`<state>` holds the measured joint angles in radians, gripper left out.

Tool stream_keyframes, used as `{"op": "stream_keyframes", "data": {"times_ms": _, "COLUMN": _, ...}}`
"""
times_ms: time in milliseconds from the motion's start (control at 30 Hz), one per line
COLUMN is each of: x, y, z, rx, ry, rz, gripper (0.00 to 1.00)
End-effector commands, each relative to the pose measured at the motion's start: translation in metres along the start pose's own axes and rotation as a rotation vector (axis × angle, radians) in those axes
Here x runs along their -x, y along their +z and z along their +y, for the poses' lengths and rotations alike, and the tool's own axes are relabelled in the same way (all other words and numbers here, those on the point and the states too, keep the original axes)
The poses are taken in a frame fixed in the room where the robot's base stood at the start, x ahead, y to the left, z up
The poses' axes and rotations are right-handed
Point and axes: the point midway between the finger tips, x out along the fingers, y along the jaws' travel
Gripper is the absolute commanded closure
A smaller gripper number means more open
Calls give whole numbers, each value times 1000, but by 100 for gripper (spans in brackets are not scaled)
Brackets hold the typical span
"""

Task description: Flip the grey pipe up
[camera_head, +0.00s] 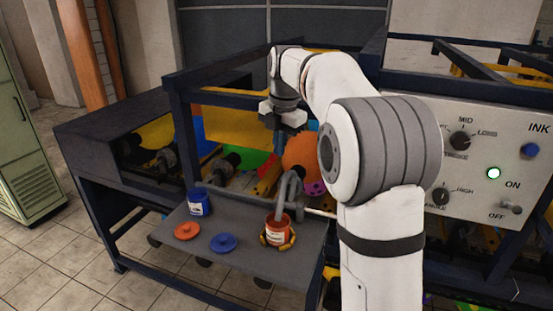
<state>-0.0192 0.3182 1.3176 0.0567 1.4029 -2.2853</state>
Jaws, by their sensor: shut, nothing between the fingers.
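The grey pipe (283,192) is a bent tube on the front of the machine. Its lower end reaches into or just behind the rim of an orange-red can (277,231); I cannot tell exactly which. My gripper (279,148) points down from the end of my arm, above and slightly left of the pipe's bend. It is shut and empty. It looks apart from the pipe, though depth is hard to judge. My arm covers the area right of the pipe.
A grey shelf (262,272) holds the can, a blue can (199,203), an orange lid (187,231) and a blue lid (223,243). Dark blue frame bars (181,131) surround the rollers. A control panel (472,224) with knobs stands at right.

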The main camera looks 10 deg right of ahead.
Motion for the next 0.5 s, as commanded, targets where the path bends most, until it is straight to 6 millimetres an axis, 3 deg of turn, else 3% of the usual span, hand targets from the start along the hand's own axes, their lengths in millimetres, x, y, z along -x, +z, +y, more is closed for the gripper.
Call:
{"op": "stream_keyframes", "data": {"times_ms": 367, "x": 2, "y": 1, "z": 0, "rx": -1, "ry": 0, "rz": 0, "gripper": 100}}
{"op": "stream_keyframes", "data": {"times_ms": 500, "x": 5, "y": -6, "z": -8, "rx": -75, "ry": 4, "rz": -6, "gripper": 100}}
